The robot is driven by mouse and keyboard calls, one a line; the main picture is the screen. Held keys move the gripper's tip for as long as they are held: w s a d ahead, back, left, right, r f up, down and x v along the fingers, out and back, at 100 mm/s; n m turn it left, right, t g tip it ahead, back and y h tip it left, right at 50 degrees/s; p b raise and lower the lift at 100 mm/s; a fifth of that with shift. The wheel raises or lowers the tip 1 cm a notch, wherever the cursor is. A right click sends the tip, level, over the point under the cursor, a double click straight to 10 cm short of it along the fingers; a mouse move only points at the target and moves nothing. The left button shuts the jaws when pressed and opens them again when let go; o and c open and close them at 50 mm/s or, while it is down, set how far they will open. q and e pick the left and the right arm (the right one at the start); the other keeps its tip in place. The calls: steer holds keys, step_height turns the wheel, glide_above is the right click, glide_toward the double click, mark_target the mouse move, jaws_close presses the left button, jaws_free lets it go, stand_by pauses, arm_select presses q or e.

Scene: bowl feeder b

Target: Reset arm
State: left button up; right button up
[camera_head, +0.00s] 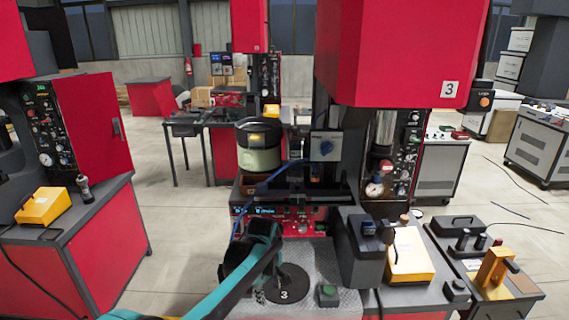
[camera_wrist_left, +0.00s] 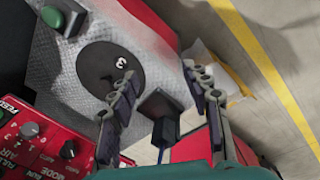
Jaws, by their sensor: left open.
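My left arm comes in from the lower left in the head view, with its teal link bending down over the metal plate of station 3. My left gripper (camera_head: 260,288) is partly hidden there by my own arm, beside the black disc marked 3 (camera_head: 286,284). In the left wrist view my left gripper (camera_wrist_left: 163,98) is open, with its two fingers wide apart and nothing held between them. The black disc (camera_wrist_left: 110,72) lies to the left of the fingers in that view. My right gripper is not in view.
The bowl feeder (camera_head: 260,158) stands behind. A yellow-topped control box (camera_head: 409,262) is at the right. A black box (camera_wrist_left: 160,104) shows beyond the fingers. Open floor lies left.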

arm_select(q)
steer(key=s+a+r+m+t, duration=0.2)
steer(key=s+a+r+m, duration=0.1)
steer(key=s+a+r, duration=0.25)
steer(key=s+a+m+t, duration=0.2)
steer(key=s+a+m, duration=0.2)
steer(key=s, duration=0.5)
steer(key=s+a+m+t, duration=0.1)
steer(key=s+a+m, duration=0.2)
steer(key=s, duration=0.7)
steer(key=shift+a+f+m+t, duration=0.3)
steer(key=shift+a+m+t, duration=0.1)
